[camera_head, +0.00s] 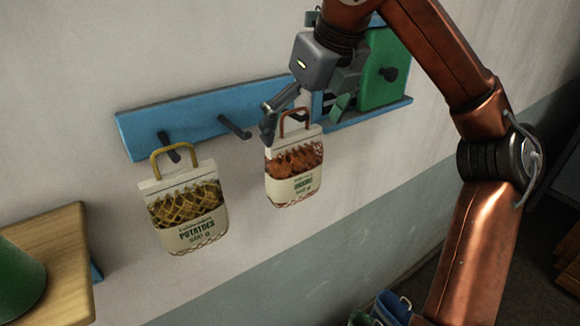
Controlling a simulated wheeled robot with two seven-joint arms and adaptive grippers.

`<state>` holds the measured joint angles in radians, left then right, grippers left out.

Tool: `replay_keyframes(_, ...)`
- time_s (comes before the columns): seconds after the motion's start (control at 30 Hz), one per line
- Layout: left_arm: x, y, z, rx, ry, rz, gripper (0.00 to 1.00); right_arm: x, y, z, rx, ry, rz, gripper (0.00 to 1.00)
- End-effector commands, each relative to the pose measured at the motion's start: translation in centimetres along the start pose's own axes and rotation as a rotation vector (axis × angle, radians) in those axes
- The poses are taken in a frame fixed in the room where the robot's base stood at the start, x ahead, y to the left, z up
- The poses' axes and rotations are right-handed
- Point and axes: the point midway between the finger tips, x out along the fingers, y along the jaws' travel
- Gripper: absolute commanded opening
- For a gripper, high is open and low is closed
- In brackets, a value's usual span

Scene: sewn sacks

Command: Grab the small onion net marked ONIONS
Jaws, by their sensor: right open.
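The small onion net (294,172) is a pale bag with a printed band of orange-brown onions and a reddish-brown loop handle. It hangs upright against the wall below the blue board, right of the middle peg. Its green label word is too small to read surely. My right gripper (296,108) is open at the handle, reaching down from above. One dark finger is at the handle's left side. The gripper hides part of the board and whatever peg bears the net. I cannot tell whether the fingers touch the handle. My left gripper is not in view.
A bag marked POTATOES (188,212) with a yellow handle hangs on the left peg. The blue peg board (150,133) has a bare middle peg (234,127). A green box (384,68) stands at its right. A wooden table (62,250) with a green object (18,280) is lower left.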

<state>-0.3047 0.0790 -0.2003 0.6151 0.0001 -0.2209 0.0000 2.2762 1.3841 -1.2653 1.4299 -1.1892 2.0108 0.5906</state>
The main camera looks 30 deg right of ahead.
Motion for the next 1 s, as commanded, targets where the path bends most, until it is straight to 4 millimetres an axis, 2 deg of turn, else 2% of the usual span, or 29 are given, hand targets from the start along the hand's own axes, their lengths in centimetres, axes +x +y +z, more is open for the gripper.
replay_keyframes(0.27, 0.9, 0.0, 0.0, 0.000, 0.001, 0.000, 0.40, 2.8, 0.2, 0.1, -0.001, 0.003, 0.001, 1.00)
replay_keyframes(0.5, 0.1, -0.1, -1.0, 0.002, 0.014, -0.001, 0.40, 5.6, 0.4, 0.2, -0.002, 0.000, 0.001, 1.00)
replay_keyframes(0.8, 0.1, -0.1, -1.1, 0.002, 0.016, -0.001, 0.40, 6.1, 0.4, 0.2, -0.002, -0.002, 0.003, 0.99)
replay_keyframes(1.0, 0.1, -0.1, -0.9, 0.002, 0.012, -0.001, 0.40, 6.1, 0.4, 0.2, -0.002, -0.001, 0.003, 0.86)
